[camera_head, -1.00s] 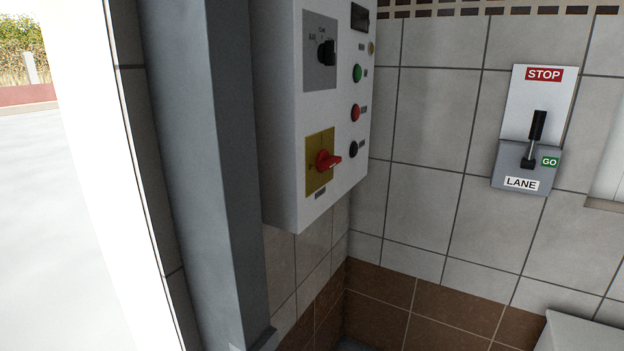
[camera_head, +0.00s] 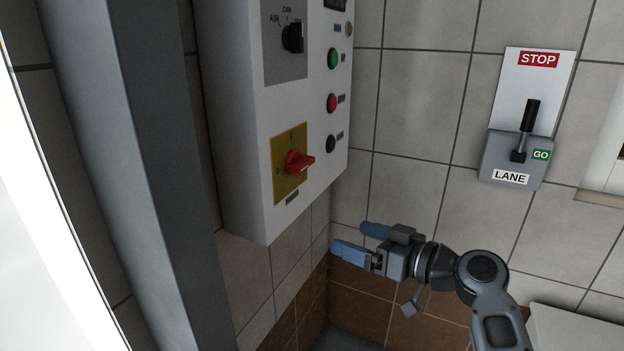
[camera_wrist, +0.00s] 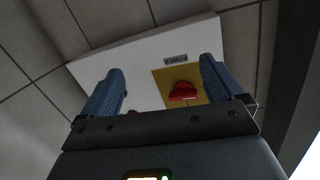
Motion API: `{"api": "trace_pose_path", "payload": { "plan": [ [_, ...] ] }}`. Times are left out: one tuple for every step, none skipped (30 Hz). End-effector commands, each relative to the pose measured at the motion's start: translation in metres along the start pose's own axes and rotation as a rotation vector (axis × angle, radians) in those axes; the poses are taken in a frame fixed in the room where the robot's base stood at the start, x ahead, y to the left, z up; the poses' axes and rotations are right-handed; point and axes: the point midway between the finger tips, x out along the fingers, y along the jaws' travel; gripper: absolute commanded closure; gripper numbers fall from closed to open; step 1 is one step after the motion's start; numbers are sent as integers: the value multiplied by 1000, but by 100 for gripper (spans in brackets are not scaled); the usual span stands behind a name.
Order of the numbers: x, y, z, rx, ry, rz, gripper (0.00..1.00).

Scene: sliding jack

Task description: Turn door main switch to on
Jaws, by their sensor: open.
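The main switch is a red rotary handle (camera_head: 299,162) on a yellow plate (camera_head: 284,184), low on the front of a white control box (camera_head: 235,150). The handle points to the right and slightly toward the viewer. My gripper (camera_head: 348,240) is open and empty, below and to the right of the switch, apart from the box. The switch's position marks are too small to read.
A grey post (camera_head: 150,170) stands left of the box. A lane lever panel (camera_head: 515,160) hangs on the tiled wall at right. Open space lies below the box.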

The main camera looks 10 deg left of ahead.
Motion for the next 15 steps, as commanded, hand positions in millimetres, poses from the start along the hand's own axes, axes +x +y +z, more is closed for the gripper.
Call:
{"api": "trace_pose_path", "payload": {
  "plan": [
    [8,2,-31,-33,22,-46,5],
    [12,1,-44,-50,31,-72,5],
    [16,0,-61,-70,44,-104,5],
    [18,0,-72,-85,53,-125,5],
    [20,-1,-82,-97,60,-145,5],
    [22,-2,-94,-113,71,-167,5],
    [23,-3,-101,-123,76,-182,5],
    [24,-4,-107,-131,81,-194,5],
    [25,-5,-114,-140,87,-206,5],
    [25,-5,-118,-145,90,-214,5],
    [26,-6,-120,-149,92,-220,5],
    [28,-7,-122,-152,93,-225,5],
    [30,-8,-124,-154,94,-228,5],
    [32,-8,-125,-155,95,-229,5],
    [37,-10,-126,-155,95,-230,5]
  ]
}}
